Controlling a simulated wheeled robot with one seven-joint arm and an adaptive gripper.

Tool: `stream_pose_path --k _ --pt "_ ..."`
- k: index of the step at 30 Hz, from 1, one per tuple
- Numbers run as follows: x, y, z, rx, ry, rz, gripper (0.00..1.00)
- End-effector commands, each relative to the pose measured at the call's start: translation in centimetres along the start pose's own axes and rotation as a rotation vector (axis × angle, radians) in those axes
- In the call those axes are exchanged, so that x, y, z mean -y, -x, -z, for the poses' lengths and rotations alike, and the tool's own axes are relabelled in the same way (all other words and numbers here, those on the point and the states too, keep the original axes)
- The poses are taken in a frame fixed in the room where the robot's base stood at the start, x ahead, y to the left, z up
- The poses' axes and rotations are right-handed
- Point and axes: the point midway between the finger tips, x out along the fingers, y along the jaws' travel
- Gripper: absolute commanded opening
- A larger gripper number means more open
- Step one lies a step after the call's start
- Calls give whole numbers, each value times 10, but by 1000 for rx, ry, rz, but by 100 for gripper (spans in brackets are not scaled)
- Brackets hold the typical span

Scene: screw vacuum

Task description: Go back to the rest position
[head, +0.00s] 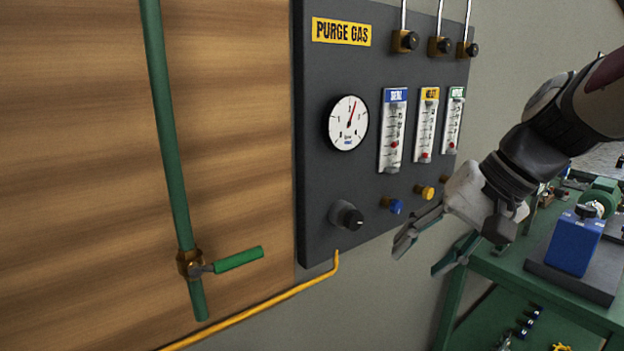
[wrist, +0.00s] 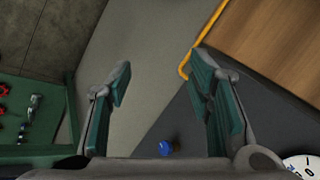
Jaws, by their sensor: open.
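My gripper (head: 430,250) is in the right half of the head view, in front of the lower right part of the dark purge gas panel (head: 350,70). Its fingers point down and to the left, spread apart with nothing between them. In the wrist view, my gripper (wrist: 162,95) shows two green-padded fingers wide apart. A blue knob (wrist: 166,147) of the panel shows low between them, apart from the fingers. The blue knob (head: 396,206) also shows in the head view, left of the fingers.
A green pipe with a green-handled valve (head: 238,258) stands before the wooden board (head: 80,150) at left. A yellow pipe (head: 260,303) runs below the panel. A green bench (head: 530,285) with a blue device (head: 574,243) stands at right, behind my gripper.

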Motion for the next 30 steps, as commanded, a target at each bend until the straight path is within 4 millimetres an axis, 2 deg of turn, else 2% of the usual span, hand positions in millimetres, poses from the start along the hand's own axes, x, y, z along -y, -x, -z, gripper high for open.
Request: stream_pose_path --k 1,6,12,18,30 --pt "0 9 -25 -7 45 -51 47" --pt "-19 28 -89 -40 171 -214 47" --pt "-50 47 -142 -102 307 -358 47" --pt "-70 55 -163 -145 382 -425 47" --pt "-74 55 -165 -153 392 -437 47"
